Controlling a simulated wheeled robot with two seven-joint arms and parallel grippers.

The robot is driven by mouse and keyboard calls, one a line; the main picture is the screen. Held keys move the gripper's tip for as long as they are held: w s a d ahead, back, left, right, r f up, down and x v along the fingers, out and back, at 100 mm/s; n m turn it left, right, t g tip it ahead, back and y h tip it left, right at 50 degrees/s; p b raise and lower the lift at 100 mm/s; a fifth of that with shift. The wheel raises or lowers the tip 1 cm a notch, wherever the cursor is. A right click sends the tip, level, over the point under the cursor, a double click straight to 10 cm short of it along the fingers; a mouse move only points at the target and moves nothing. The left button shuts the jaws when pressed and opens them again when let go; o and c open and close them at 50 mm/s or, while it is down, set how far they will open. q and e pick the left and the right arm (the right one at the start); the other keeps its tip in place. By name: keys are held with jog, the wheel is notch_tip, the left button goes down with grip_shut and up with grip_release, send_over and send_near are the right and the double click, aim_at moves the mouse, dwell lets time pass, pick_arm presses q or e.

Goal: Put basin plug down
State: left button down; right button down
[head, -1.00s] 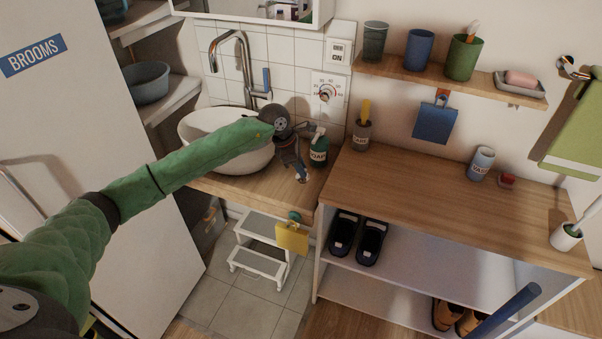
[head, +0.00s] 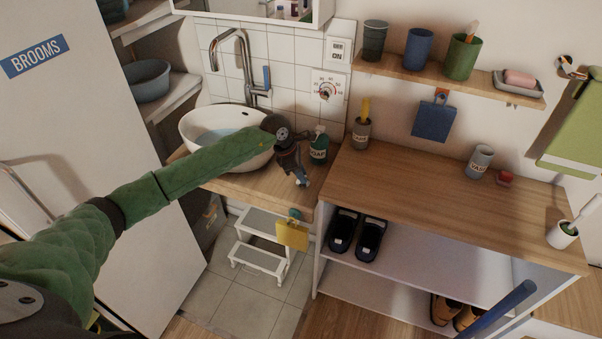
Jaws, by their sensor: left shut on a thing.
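My left gripper (head: 302,181) is shut and points down at the wooden counter (head: 246,187), just right of the white basin (head: 190,127). The basin plug is in its jaws, but it is too small and too covered by the fingers to make out. I cannot tell whether it touches the counter. The basin's inside shows a pale bluish surface, and my left forearm covers its front part. My right gripper is not in view.
A green soap bottle (head: 319,148) stands close behind the gripper. The tap (head: 243,60) rises behind the basin. A longer wooden worktop (head: 420,203) lies to the right, mostly clear. A white step stool (head: 258,260) and a yellow hanging tag (head: 292,235) are below.

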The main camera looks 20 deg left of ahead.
pick_arm(q)
jog(key=shift+f, duration=0.1)
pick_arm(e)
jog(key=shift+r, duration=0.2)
pick_arm(q)
jog(key=c, duration=1.2)
grip_release()
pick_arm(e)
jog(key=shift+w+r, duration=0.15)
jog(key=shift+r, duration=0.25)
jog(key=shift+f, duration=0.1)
